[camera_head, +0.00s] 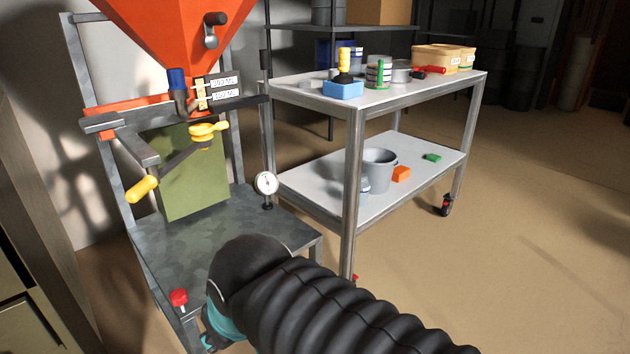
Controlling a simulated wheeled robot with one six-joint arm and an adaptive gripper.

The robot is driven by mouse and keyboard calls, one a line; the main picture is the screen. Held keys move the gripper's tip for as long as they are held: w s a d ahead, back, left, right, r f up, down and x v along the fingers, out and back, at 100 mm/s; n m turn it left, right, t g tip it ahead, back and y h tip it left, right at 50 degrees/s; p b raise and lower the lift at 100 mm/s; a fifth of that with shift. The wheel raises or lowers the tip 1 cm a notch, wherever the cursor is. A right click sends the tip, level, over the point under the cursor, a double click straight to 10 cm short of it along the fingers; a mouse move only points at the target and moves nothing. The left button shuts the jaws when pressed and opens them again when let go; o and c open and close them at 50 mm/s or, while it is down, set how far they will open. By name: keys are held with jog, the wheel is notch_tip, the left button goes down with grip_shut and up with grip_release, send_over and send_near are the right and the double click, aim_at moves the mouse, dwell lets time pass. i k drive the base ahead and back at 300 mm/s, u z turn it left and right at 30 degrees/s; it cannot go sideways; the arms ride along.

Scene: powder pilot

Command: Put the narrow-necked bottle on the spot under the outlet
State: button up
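An orange hopper (180,25) stands on a grey metal frame at the left. Below it are a blue-topped fitting (177,80) and a yellow-handled lever (142,188); I cannot tell which part is the outlet. The grey metal platform (225,235) lies below them, and no bottle shows on its visible part. I cannot make out a narrow-necked bottle for certain; small items on the cart are too small to tell. My arm's black ribbed sleeve fills the bottom centre, hiding the platform's front corner.
A two-level grey cart (290,92) stands right of the frame. It carries a blue box (343,89), tins, yellow tubs (437,57) and, below, a grey bucket (379,170). A dial gauge (266,184) and red knob (179,297) stick up at the platform. Floor at right is clear.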

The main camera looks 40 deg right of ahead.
aim_at(365, 187)
jog(key=z, duration=0.85)
jog(key=k, duration=0.7)
jog(key=z, duration=0.65)
jog(key=i, duration=0.5)
